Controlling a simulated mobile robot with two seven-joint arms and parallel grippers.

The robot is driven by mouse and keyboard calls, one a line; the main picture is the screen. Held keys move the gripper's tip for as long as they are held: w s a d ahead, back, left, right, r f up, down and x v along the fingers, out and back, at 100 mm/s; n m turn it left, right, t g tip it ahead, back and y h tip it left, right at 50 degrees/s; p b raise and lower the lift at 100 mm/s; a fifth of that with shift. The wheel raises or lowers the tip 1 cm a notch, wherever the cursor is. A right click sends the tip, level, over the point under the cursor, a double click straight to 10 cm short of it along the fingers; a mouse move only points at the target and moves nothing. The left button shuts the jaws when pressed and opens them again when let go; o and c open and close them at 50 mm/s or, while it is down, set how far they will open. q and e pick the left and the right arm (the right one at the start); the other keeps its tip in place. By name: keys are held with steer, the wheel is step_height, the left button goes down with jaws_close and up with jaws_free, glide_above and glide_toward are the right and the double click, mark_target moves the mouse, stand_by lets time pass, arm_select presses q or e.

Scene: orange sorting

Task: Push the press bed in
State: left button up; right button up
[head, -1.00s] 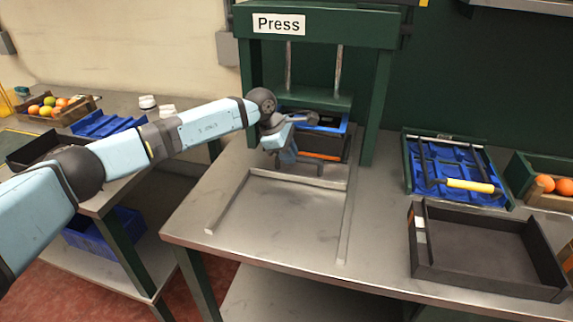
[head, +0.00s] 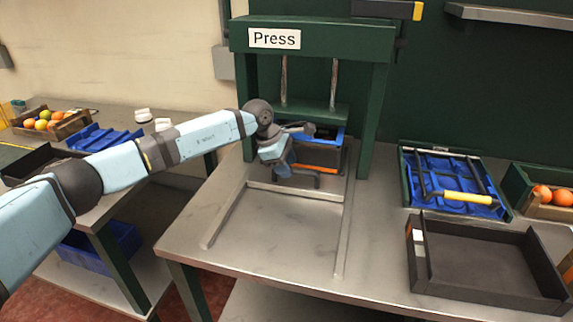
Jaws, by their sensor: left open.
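The press bed (head: 318,168), a dark box with an orange front strip and a blue tray (head: 340,136) on it, sits between the posts of the green press (head: 376,100). The raised press plate (head: 310,110) is above it. My right gripper is not in view.
Metal guide rails (head: 345,225) and a crossbar (head: 300,190) lie on the steel table before the press; the area between the rails is empty. At right are an empty black tray (head: 425,270), a blue mould with a yellow handle (head: 435,165) and a crate of oranges (head: 520,190).

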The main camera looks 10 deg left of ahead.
arm_select(q)
steer(key=v, duration=1.3)
steer(key=shift+r, duration=0.25)
steer(key=shift+a, duration=0.1)
